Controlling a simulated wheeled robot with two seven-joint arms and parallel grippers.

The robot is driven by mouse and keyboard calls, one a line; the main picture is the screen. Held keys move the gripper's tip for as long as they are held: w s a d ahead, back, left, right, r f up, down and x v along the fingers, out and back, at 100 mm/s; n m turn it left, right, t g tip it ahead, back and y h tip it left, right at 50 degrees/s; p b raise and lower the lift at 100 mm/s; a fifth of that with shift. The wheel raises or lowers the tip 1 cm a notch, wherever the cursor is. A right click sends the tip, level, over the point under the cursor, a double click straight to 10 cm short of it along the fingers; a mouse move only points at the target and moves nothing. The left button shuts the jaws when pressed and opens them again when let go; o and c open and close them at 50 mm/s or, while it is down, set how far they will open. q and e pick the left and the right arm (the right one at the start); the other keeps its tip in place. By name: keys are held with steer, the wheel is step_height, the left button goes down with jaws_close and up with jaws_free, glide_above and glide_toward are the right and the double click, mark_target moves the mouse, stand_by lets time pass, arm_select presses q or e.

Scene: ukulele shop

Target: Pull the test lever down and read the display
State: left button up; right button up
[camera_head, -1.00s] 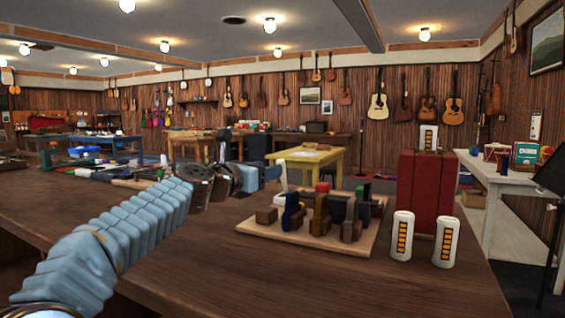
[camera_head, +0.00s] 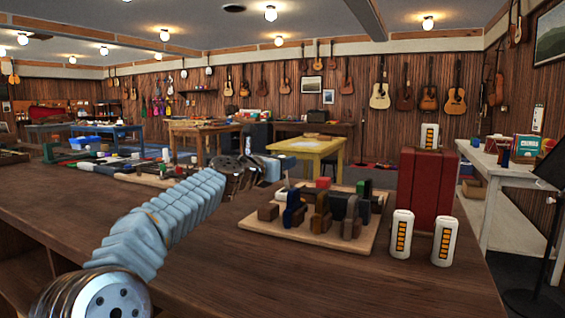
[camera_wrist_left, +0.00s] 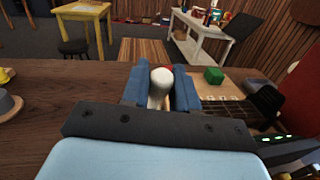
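My left gripper (camera_head: 270,168) is over the workbench, beside a wooden board (camera_head: 372,235). In the left wrist view, a pale rounded knob (camera_wrist_left: 160,84), which looks like the lever's handle, stands between the two blue fingers (camera_wrist_left: 160,92). It fills the gap, and both fingers appear to touch it. A bit of red shows behind it. The knob's lower part is hidden, and the gripper covers much of it in the head view. No display is clearly identifiable. My right gripper is not in view.
The board carries several dark blocks (camera_head: 293,210) and a green block (camera_wrist_left: 214,75). A red box (camera_head: 427,190) stands to its right, with white devices with orange bars (camera_head: 402,235) in front and on top. A yellow table (camera_head: 310,147) stands beyond. The front bench surface is clear.

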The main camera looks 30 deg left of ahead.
arm_select(q)
jaws_close()
steer(key=shift+w+d+r+g, duration=0.1)
steer(key=shift+w+r+g, duration=0.1)
steer(key=shift+w+g, duration=0.1)
steer(key=shift+w+a+g, duration=0.2)
steer(key=shift+w+g, duration=0.5)
steer(key=shift+g, duration=0.4)
steer(key=o, duration=0.7)
jaws_free()
steer(key=shift+o, duration=0.2)
